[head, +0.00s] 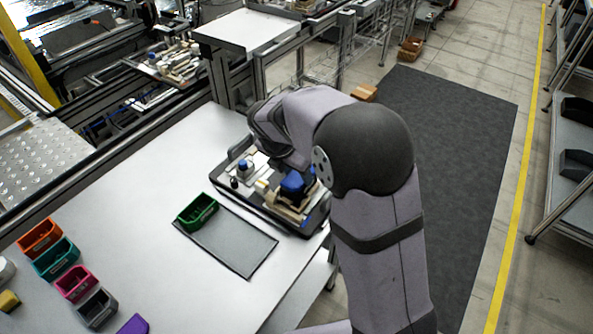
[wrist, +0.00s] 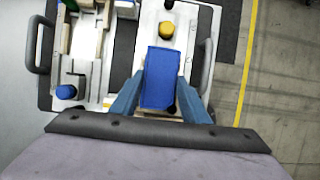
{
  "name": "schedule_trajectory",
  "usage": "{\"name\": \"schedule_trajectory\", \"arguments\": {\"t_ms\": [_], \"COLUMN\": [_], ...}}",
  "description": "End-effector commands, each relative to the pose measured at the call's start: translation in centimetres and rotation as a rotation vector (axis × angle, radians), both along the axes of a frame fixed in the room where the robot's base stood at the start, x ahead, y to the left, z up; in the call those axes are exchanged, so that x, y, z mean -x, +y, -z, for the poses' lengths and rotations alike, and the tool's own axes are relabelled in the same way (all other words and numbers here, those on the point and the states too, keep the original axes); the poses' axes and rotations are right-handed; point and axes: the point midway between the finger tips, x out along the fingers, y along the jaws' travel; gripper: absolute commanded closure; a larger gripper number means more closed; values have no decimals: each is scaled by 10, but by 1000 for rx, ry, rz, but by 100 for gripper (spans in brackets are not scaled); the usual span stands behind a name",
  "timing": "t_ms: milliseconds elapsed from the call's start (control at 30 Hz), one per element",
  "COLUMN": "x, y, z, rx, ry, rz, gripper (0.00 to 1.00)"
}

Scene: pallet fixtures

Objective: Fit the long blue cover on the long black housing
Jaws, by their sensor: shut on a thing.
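The long blue cover (wrist: 161,78) shows in the wrist view as a blue rectangle between the two blue-grey fingers of my gripper (wrist: 158,82). My gripper is shut on the cover's sides, above the right part of the pallet fixture. In the head view, blue (head: 293,183) shows at my gripper over the fixture, but I cannot tell cover from fingers there. The long black housing is not clearly visible. Only small dark bits show under the cover's near end, and I cannot tell whether cover and housing touch.
The black pallet (head: 314,222) carries pale fixtures, a yellow knob (wrist: 166,31) and a blue knob (wrist: 66,92). A green bin (head: 198,212) stands on a grey mat (head: 238,246) beside it. Several coloured bins stand at the left. The white table (head: 165,285) is clear in front.

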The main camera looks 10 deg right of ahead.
Motion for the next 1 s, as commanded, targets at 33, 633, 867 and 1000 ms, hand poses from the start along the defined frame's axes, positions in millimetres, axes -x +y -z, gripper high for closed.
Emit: {"name": "schedule_trajectory", "arguments": {"t_ms": [33,633,867,1000], "x": [0,0,0,0], "y": [0,0,0,0], "z": [1,5,5,5], "rx": [0,0,0,0], "ry": [0,0,0,0], "rz": [0,0,0,0], "gripper": [80,80,37,37]}}
